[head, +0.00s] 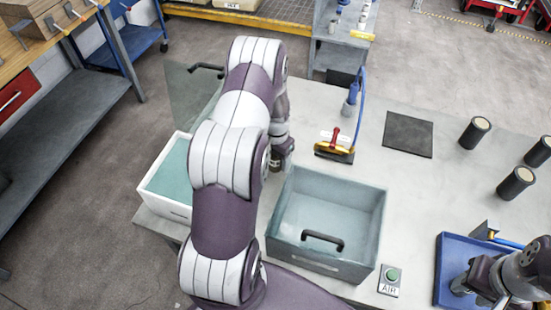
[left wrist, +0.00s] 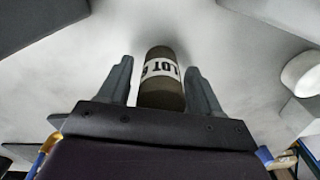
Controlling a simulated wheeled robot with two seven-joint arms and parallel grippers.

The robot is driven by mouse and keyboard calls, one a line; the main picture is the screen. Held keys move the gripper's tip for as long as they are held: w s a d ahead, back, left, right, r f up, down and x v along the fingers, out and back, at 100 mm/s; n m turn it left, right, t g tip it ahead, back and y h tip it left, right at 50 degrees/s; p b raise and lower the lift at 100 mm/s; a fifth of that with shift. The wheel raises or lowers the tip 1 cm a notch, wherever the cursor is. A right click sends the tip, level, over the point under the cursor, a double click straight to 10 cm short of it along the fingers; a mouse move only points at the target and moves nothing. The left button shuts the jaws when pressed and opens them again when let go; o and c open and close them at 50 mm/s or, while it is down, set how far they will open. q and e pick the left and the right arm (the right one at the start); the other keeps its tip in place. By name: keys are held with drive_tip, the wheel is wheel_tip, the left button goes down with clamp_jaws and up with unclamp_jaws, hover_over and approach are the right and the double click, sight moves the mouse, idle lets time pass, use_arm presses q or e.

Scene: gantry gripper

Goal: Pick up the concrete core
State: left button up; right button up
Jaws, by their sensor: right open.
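The concrete core (left wrist: 163,82) is a grey-brown cylinder with a white band printed "LOT". It stands between the two fingers of my left gripper (left wrist: 160,85) in the left wrist view, its near end hidden by the gripper body. The fingers are apart, with narrow gaps seeming to show beside the core, so I cannot tell whether they touch it. In the head view my left arm hides most of that gripper and the core. My right gripper (head: 465,286) is open over the blue tray (head: 449,250) at lower right.
A grey open box with a black handle (head: 310,267) stands right of my left arm. A white teal-lined bin (head: 153,203) is at its left. Several dark cylinders (head: 475,132) stand at right. A black mat (head: 408,134), a red-handled tool (head: 334,146) and an AIR button (head: 391,276) are on the table.

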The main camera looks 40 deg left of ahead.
use_arm(q)
drive_tip(key=c, duration=1)
